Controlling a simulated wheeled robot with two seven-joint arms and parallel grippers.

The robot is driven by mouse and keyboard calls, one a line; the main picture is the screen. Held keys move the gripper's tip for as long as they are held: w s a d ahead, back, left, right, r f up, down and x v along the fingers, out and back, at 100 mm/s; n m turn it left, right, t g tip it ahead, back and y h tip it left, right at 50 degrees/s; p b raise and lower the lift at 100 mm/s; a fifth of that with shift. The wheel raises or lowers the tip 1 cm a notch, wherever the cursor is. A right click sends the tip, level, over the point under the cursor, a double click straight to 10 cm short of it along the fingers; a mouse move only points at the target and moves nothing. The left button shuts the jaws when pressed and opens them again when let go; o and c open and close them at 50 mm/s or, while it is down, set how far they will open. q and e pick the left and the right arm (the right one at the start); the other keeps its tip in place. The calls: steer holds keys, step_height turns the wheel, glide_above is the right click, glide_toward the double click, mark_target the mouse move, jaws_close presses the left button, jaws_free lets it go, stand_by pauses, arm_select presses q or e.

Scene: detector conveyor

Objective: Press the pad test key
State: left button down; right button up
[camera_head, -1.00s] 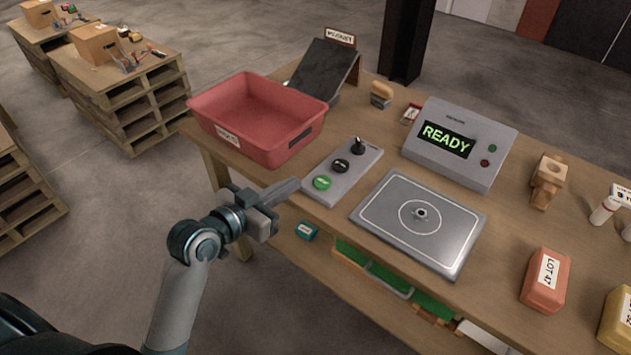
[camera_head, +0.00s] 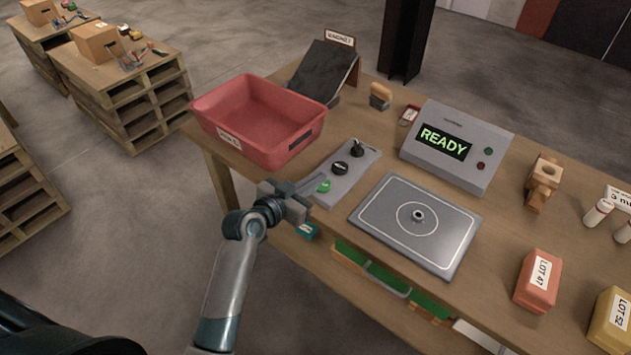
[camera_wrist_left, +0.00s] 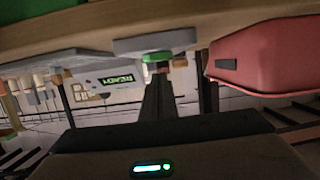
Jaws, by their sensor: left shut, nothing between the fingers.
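A grey control strip (camera_head: 347,172) lies on the bench with a green button (camera_head: 324,186) at its near end, a black button (camera_head: 340,167) in the middle and a black knob (camera_head: 358,147) at the far end. Their labels are too small to read. My left gripper (camera_head: 313,182) is shut and empty, its tips beside the green button. In the left wrist view the shut fingers (camera_wrist_left: 157,88) point at the green button (camera_wrist_left: 157,57); I cannot tell if they touch it. A grey plate (camera_head: 395,226) with a ringed centre lies right of the strip.
A red bin (camera_head: 262,150) stands left of the strip, close to the arm. A grey console (camera_head: 455,150) shows READY on its screen. An orange LOT 47 block (camera_head: 538,280) and a wooden holder (camera_head: 543,182) stand to the right. Trays sit under the bench edge.

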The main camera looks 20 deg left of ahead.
arm_select(q)
steer(key=shift+f, duration=0.7)
